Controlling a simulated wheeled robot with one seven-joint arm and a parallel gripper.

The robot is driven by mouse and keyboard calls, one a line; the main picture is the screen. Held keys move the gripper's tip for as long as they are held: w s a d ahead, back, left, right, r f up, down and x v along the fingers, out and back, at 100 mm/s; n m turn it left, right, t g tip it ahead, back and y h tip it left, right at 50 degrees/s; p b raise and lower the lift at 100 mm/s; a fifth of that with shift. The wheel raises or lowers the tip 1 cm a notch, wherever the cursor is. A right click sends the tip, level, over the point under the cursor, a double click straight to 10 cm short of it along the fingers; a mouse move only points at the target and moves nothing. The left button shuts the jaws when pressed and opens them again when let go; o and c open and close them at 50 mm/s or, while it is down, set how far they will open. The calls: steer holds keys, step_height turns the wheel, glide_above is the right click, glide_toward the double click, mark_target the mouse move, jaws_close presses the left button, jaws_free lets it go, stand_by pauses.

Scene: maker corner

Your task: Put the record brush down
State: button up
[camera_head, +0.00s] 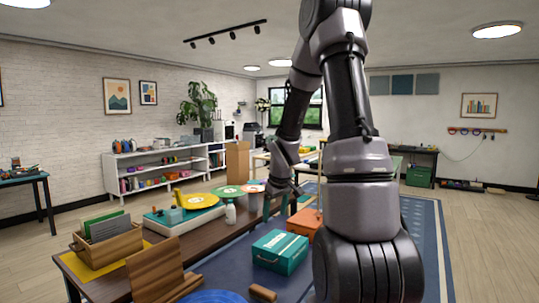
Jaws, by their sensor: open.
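My gripper (277,206) is over the far right part of the dark brown table (188,246), small in the view and partly hidden by my own arm. Its fingers are apart, and I see nothing held between them. I cannot clearly pick out the record brush. A small brown rounded block (263,293) lies low in the view, right of the table; I cannot tell whether it is the brush.
A green record (227,191) lies farther back. A teal case (280,252) and an orange case (304,222) are right of the table, over the blue rug (430,235).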

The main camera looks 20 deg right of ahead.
steer(key=s+a+r+m+t+y, duration=0.1)
steer(key=s+a+r+m, duration=0.2)
steer(key=s+a+r, duration=0.3)
steer(key=s+a+r+m+t+y, duration=0.1)
steer(key=s+a+r+m, duration=0.3)
steer(key=s+r, duration=1.3)
steer(key=shift+a+r+t+y, duration=0.4)
steer(key=shift+a+r, duration=0.15)
steer(key=shift+a, duration=0.4)
steer(key=shift+w, duration=0.1)
